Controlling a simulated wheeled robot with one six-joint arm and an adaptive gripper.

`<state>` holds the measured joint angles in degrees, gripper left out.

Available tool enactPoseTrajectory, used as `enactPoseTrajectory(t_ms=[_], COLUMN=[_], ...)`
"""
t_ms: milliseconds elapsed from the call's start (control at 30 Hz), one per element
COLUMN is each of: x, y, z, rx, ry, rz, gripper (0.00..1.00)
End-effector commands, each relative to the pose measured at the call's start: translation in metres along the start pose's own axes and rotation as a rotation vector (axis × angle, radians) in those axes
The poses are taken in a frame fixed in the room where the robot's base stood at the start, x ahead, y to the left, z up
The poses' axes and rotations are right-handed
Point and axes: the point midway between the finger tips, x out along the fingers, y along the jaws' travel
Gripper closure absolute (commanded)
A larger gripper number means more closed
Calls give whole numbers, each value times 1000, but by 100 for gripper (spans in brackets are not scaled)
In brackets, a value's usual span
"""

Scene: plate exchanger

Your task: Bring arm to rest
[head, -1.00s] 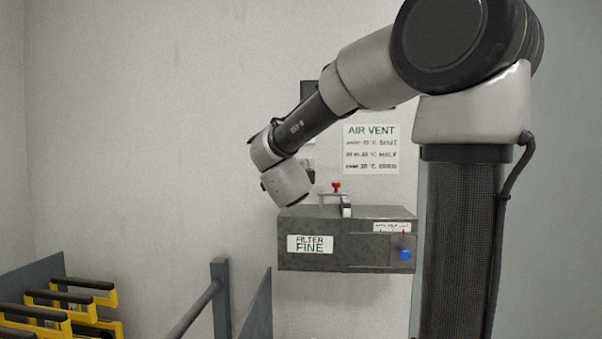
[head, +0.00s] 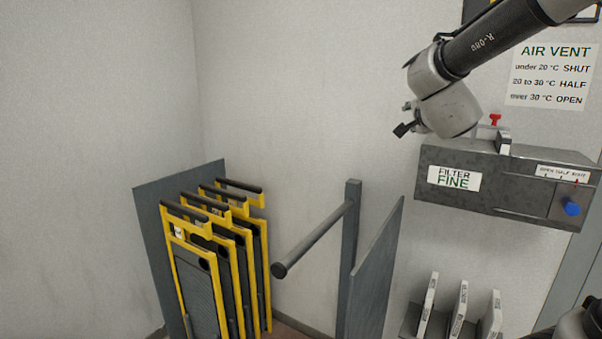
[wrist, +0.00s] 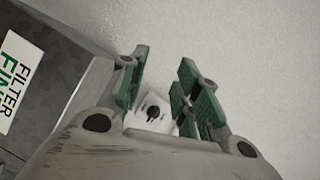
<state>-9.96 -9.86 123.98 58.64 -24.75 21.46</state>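My arm reaches in from the upper right of the head view. My gripper (head: 403,118) hangs at its end, left of and slightly above the grey filter box (head: 455,211), apart from it as far as I can tell. In the wrist view, my gripper (wrist: 163,62) has its two green-padded fingers spread apart. A small white piece with a dark mark (wrist: 150,112) shows between the finger bases; I cannot tell what it is. The fingertips point towards bare wall, with nothing held between them.
The box has a red knob (head: 495,120) on top and a blue knob (head: 572,209) in front. An air vent sign (head: 548,75) hangs above. Yellow-framed plates (head: 262,270) stand in a rack at left. A grey post with a bar (head: 352,230) and white-edged plates (head: 461,300) stand below.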

Motion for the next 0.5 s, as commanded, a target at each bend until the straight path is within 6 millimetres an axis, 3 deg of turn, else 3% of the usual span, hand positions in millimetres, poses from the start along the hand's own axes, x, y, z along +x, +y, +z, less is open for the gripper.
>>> enactPoseTrajectory(t_ms=[33, 100, 167, 233, 367, 500], x=[-7, -30, -59, -101, -184, -256], y=[14, 38, 65, 101, 166, 213], z=[27, 58, 73, 78, 48, -6], rx=[-123, -320, -489, -688, -1011, -1236], ry=[-142, -349, -517, -701, -965, -1100], rz=[31, 75, 120, 183, 331, 498], gripper=[68, 68, 68, 68, 68, 68])
